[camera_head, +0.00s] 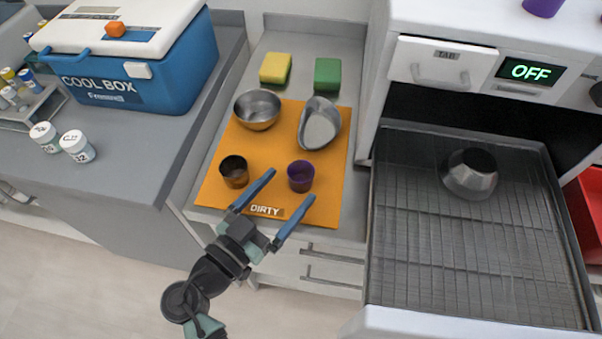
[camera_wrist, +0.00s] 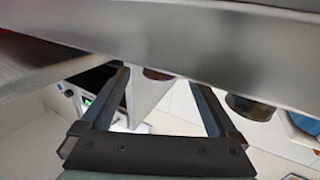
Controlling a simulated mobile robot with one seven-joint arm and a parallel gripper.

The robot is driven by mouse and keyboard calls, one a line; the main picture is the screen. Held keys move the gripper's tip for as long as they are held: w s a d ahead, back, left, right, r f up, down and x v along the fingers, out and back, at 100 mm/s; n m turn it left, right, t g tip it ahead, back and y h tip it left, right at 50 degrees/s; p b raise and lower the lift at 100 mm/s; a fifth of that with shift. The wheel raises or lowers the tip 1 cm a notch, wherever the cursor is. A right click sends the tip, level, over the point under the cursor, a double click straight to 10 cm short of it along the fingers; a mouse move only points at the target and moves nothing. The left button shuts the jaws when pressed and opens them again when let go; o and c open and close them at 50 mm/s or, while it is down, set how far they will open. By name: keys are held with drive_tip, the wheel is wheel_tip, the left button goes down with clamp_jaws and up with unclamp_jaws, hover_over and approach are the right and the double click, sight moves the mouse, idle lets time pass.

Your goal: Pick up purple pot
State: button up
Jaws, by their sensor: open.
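The purple pot (camera_head: 300,177) stands upright on the orange mat (camera_head: 335,190) marked "DIRTY", near its front right part. My gripper (camera_head: 291,184) is open and empty, its two blue fingers pointing toward the purple pot from the front left. In the picture the fingertips lie to either side of the pot; I cannot tell their height or any contact. In the wrist view my gripper (camera_wrist: 158,78) is spread, and a small dark reddish object (camera_wrist: 158,74) shows between the fingers, mostly hidden by a grey edge; it may be the pot.
A dark brown pot (camera_head: 234,172) stands left of the purple one. A steel bowl (camera_head: 257,110) and a tilted metal dish (camera_head: 319,124) lie behind. An open rack drawer (camera_head: 430,250) holding a metal vessel (camera_head: 470,174) is at right. A blue cool box (camera_head: 150,80) stands at left.

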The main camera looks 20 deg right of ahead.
sight(292, 181)
drive_tip(key=x, duration=0.1)
drive_tip(key=p+x, duration=0.1)
drive_tip(key=x, duration=0.2)
drive_tip(key=shift+w+d+r+p, duration=0.2)
drive_tip(key=shift+r+p, duration=0.1)
drive_tip(key=shift+r, duration=0.1)
drive_tip(key=shift+w+d, duration=0.1)
drive_tip(key=shift+d, duration=0.15)
drive_tip(key=shift+c, duration=0.3)
